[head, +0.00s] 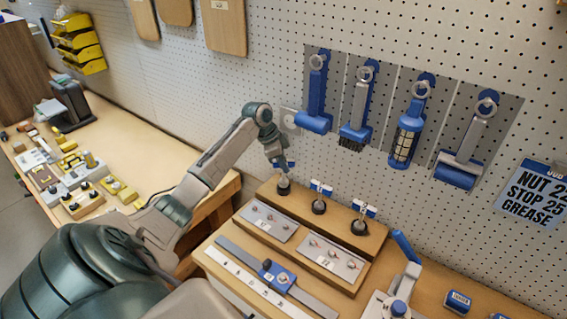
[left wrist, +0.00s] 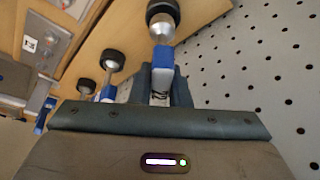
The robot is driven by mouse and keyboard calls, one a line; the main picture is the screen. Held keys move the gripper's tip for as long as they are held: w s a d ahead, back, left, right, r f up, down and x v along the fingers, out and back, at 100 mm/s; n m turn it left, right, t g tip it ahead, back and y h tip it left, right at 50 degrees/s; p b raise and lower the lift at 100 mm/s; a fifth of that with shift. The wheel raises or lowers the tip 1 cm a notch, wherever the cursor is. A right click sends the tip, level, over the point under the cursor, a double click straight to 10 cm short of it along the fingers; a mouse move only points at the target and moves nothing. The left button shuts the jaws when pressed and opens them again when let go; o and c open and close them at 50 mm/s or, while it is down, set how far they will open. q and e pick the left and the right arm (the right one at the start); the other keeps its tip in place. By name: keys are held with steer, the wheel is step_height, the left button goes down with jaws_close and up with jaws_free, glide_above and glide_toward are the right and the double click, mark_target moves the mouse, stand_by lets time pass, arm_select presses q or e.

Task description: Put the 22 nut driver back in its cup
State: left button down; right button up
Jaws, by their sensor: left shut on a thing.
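My left gripper (head: 281,164) is above the left end of a stepped wooden block (head: 378,240) and shut on a nut driver with a blue handle and pale label (left wrist: 161,72). I cannot read its number. Its silver tip is at the black cup (head: 284,188), which also shows in the left wrist view (left wrist: 163,10); I cannot tell how deep it sits. Two similar drivers stand in the middle cup (head: 319,208) and right cup (head: 358,228). The gripper fingers hide part of the held handle. My right gripper is out of view.
Metal plates with small fittings (head: 268,222) lie on the block's lower step, and a blue slider on a rail (head: 277,275) is in front. A blue-handled clamp (head: 406,247) stands to the right. The pegboard (head: 270,80) with hung tools rises close behind.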

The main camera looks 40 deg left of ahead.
arm_select(q)
steer(key=shift+f+b, duration=0.5)
steer(key=shift+f, duration=0.8)
steer(key=c, duration=1.3)
jaws_free()
steer(key=shift+a+r, duration=0.1)
steer(key=shift+r, duration=0.15)
steer(key=b+v, duration=0.3)
steer(key=v, duration=0.7)
steer(key=shift+s+r+b, duration=0.1)
steer(key=shift+s+b, duration=0.05)
steer(key=shift+b, duration=0.2)
